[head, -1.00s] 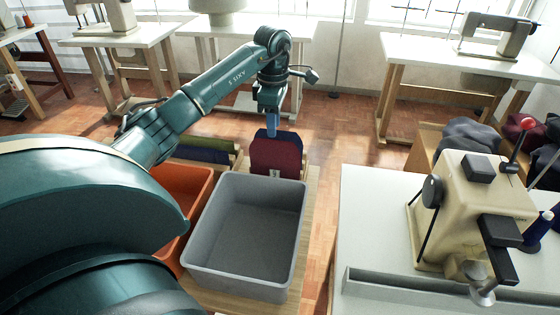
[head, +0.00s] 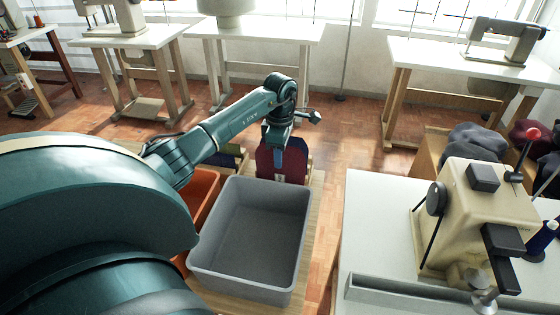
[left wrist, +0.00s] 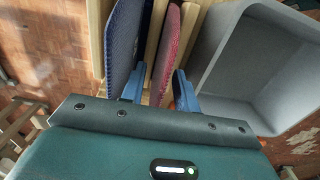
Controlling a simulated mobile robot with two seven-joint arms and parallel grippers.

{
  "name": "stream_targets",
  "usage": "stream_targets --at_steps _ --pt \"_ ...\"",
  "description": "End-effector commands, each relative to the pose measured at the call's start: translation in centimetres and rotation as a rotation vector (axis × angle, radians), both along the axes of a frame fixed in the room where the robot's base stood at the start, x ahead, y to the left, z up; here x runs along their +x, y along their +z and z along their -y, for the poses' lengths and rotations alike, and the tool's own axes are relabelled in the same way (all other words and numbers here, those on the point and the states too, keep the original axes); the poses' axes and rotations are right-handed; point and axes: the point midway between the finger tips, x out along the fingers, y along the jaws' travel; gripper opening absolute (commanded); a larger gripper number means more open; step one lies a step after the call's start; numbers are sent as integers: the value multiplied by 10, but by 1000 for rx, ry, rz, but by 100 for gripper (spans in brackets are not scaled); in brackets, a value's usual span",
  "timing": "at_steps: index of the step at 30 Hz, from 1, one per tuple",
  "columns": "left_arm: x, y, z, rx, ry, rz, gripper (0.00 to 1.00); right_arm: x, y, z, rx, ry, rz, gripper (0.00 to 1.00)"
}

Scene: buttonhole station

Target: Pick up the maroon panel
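The maroon panel (head: 294,163) stands upright at the back of the grey bin, partly hidden behind my left gripper (head: 277,146). A navy panel (head: 263,157) stands close beside it. In the left wrist view the maroon panel (left wrist: 170,45) shows edge-on between the two blue fingers of my left gripper (left wrist: 159,75). The fingers are apart, with a gap on each side of the panel. The navy panel (left wrist: 121,45) is at the left, by the left finger. My right gripper is out of view.
The grey bin (head: 206,215) is in front of the panels, with an orange bin (head: 203,192) to its left. Wooden slats (left wrist: 153,40) stand between the panels. A cream buttonhole machine (head: 480,220) stands on the white table (head: 375,225) at right.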

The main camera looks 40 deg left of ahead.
Motion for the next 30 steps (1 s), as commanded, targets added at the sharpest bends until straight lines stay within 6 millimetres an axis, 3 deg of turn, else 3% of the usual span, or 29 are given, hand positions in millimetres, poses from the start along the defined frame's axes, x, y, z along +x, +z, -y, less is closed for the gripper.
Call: stream_targets --at_steps 11,23,26,30 --pt "0 0 0 0 0 0 0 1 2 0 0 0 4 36" --pt "0 2 0 0 0 1 0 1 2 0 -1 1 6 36" --pt "1 9 0 1 -1 4 0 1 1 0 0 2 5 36" --pt "2 34 -1 3 0 7 0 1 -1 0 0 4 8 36"
